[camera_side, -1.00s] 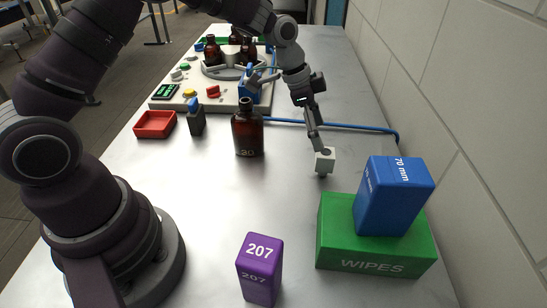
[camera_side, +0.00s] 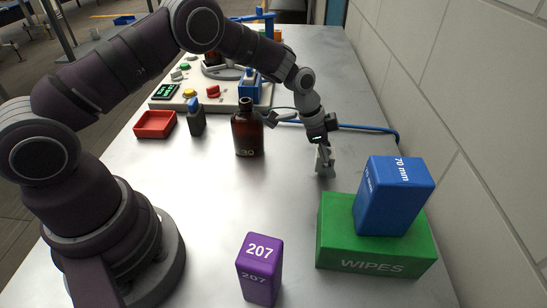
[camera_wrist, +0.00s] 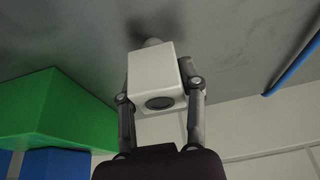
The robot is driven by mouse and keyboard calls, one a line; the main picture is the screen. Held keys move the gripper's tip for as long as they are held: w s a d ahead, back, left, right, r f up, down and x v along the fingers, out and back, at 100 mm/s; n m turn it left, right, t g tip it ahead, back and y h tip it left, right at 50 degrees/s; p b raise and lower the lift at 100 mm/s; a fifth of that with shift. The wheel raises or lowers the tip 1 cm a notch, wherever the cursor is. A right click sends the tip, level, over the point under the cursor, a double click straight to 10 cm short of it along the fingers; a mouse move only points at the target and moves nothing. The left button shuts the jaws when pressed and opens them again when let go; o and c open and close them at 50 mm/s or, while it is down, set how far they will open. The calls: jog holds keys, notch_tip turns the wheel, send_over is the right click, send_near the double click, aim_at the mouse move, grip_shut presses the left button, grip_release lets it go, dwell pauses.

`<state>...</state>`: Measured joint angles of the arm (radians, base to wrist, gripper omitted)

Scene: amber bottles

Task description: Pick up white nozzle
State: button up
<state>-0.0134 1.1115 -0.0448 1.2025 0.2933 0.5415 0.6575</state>
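The white nozzle (camera_wrist: 156,78) is a pale, rounded block with a dark round opening facing the camera in the wrist view. A small rounded part shows at its far end. My gripper (camera_side: 325,168) is low over the table, left of the green box, with its fingers down around the nozzle. In the wrist view the fingers of my gripper (camera_wrist: 158,92) flank the block closely on both sides and look shut on it. The left contact is partly hidden. In the side view the fingers cover most of the nozzle, which appears at table level.
A green WIPES box (camera_side: 370,245) with a blue box (camera_side: 395,195) on top stands close to the right. A brown bottle (camera_side: 248,130) stands to the left. A purple box (camera_side: 260,268) is in front. A blue hose (camera_side: 365,128) runs behind.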

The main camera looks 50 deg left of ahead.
jog(key=c, duration=0.4)
jog(key=shift+c, duration=0.2)
